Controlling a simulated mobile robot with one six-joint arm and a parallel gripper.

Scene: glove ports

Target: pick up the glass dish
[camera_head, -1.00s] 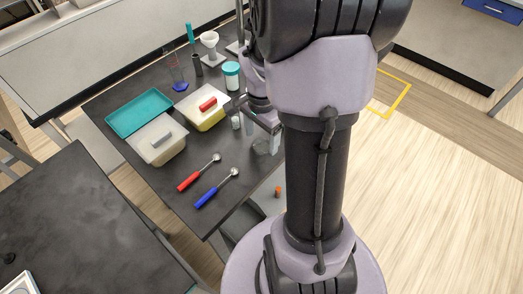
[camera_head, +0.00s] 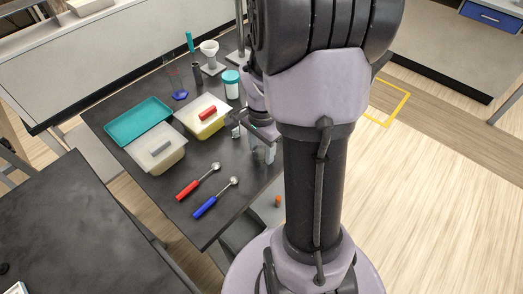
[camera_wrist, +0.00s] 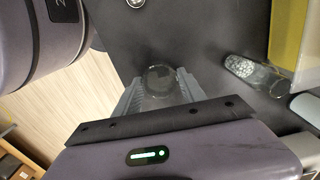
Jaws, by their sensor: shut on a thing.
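The glass dish (camera_wrist: 160,80) is a small, clear, round vessel between my gripper's fingers in the wrist view. My gripper (camera_wrist: 158,88) is shut on it, with a ribbed grey finger on each side. In the head view my gripper (camera_head: 262,152) is at the right edge of the dark table, partly hidden by my arm. The dish is hard to make out there. I cannot tell how far it is above the table top.
The dark table (camera_head: 150,205) carries a teal tray (camera_head: 137,120), two lidded boxes, a red-handled scoop (camera_head: 190,188) and a blue-handled scoop (camera_head: 207,203). A teal-capped jar (camera_head: 231,84) stands behind.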

